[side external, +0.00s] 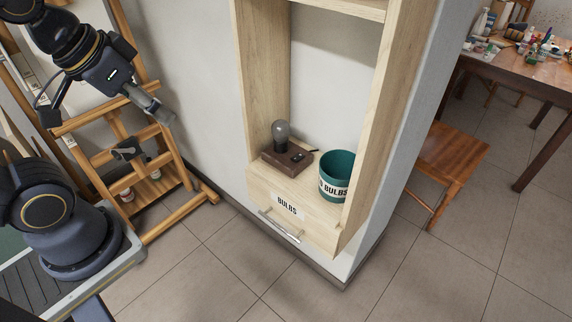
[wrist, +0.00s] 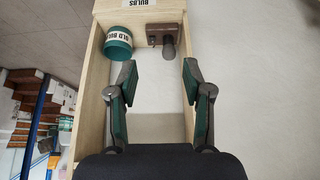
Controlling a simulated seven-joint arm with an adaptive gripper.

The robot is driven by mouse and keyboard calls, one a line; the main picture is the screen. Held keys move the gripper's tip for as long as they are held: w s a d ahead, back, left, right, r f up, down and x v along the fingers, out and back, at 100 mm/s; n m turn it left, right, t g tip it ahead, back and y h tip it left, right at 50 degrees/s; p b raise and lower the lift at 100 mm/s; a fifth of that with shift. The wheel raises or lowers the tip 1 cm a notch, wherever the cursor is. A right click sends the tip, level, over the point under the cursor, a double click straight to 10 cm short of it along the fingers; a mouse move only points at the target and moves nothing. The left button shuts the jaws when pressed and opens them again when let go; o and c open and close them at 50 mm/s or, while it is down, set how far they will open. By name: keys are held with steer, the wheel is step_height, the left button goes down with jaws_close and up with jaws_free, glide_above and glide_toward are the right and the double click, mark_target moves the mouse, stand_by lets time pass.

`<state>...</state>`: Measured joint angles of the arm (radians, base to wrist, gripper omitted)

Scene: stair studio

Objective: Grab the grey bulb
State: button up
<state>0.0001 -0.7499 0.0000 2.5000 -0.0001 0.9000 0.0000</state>
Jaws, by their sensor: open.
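The grey bulb (side external: 281,132) stands upright in a dark brown base (side external: 286,157) on the wooden shelf. In the wrist view the bulb (wrist: 169,49) and its base show at the top, beyond my fingertips. My gripper (wrist: 156,72) is open, with nothing between its two green-padded fingers. In the side view my gripper (side external: 157,110) hangs to the left of the shelf unit, well apart from the bulb and higher than it.
A teal bin (side external: 337,170) with a partly visible "BULBS" label stands right of the base. A drawer front (side external: 263,200) labelled "BULBS" has a metal handle. Wooden side panels (side external: 262,75) flank the shelf. A wooden easel (side external: 160,185) stands left.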

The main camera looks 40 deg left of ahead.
steer(key=shift+o, duration=0.7)
